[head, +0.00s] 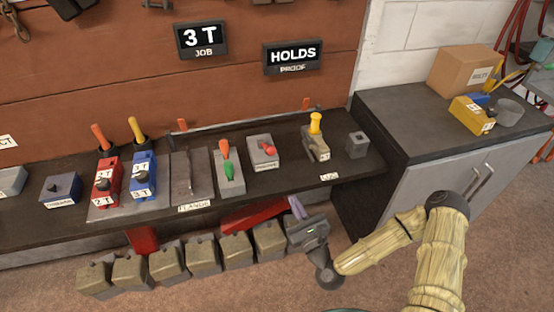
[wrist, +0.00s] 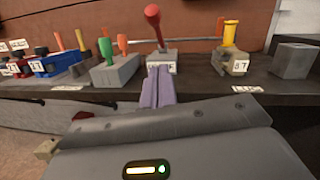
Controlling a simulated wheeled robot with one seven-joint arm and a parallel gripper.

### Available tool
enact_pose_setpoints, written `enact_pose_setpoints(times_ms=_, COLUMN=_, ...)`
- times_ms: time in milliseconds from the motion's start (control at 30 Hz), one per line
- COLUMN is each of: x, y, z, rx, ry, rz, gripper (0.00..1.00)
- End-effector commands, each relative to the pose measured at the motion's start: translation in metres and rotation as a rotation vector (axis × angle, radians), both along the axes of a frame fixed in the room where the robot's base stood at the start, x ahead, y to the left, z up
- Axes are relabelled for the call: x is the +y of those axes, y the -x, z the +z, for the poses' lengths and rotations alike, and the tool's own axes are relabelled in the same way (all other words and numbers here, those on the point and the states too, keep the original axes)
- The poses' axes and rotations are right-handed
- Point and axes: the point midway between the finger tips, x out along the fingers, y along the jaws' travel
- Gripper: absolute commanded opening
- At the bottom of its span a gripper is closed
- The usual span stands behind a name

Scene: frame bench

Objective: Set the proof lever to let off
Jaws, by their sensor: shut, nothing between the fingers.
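A red-knobbed lever (head: 268,147) stands on a small grey base with a white label too small to read; I take it as the proof lever. In the wrist view the red lever (wrist: 153,22) rises from its base, straight beyond my fingertips, leaning slightly left. The sign (head: 292,57) above the bench reads HOLDS, PROOF. My gripper (head: 297,207) is at the bench's front edge, apart from the lever. Its purple fingers (wrist: 158,85) are shut and empty, pointing at the lever's base.
Left of the lever is a grey block with orange and green handles (head: 229,178). Right of it are a yellow-handled block (head: 315,145) and a plain grey block (head: 357,145). Red and blue units (head: 107,185) stand further left. Several weights (head: 168,264) line the floor below. A 3 T sign (head: 201,39) hangs above.

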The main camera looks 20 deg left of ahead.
Motion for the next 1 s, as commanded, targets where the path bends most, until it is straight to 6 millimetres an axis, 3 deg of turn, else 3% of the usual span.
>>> enact_pose_setpoints(times_ms=367, x=0.005, y=-0.005, z=0.000, rx=-0.003, ry=0.008, rz=0.004, gripper=0.00)
enact_pose_setpoints(times_ms=967, x=0.066, y=-0.078, z=0.018, rx=-0.006, ry=0.009, rz=0.002, gripper=0.00)
enact_pose_setpoints(times_ms=1000, x=0.069, y=-0.080, z=0.027, rx=-0.006, ry=0.008, rz=0.005, gripper=0.00)
